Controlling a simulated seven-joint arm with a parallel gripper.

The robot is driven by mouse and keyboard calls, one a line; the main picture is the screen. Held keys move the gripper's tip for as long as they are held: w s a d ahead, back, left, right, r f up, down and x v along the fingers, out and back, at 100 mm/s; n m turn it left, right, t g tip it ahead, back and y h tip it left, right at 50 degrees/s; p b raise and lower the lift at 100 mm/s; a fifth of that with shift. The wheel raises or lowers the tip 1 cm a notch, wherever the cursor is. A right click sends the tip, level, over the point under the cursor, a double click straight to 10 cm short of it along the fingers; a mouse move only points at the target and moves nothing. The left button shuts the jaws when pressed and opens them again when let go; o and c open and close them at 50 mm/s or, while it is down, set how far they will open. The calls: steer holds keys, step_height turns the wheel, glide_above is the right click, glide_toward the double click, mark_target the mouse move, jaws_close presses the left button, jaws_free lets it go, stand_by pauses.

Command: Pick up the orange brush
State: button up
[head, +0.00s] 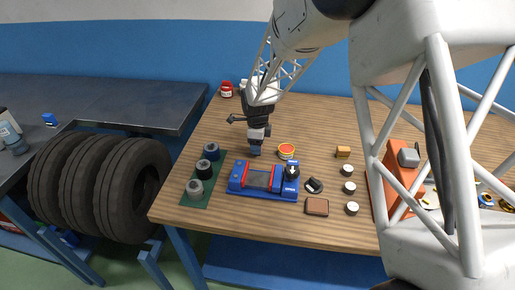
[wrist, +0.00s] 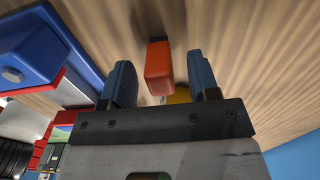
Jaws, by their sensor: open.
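I cannot tell for certain that both are the same thing. My gripper (head: 255,150) points down over the table behind the blue vise, left of the orange piece. Its blue fingers (wrist: 160,80) are apart, and neither visibly touches the orange block.
A blue vise (head: 262,192) stands in front of my gripper. Several pale cylinders, a brown block (head: 317,207) and a green mat (head: 193,200) lie nearby. An orange box (head: 397,180) is partly behind my arm.

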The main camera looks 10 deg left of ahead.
steer(key=shift+f, duration=1.25)
steer(key=c, duration=1)
steer(key=shift+r, duration=0.1)
steer(key=shift+r, duration=4.9)
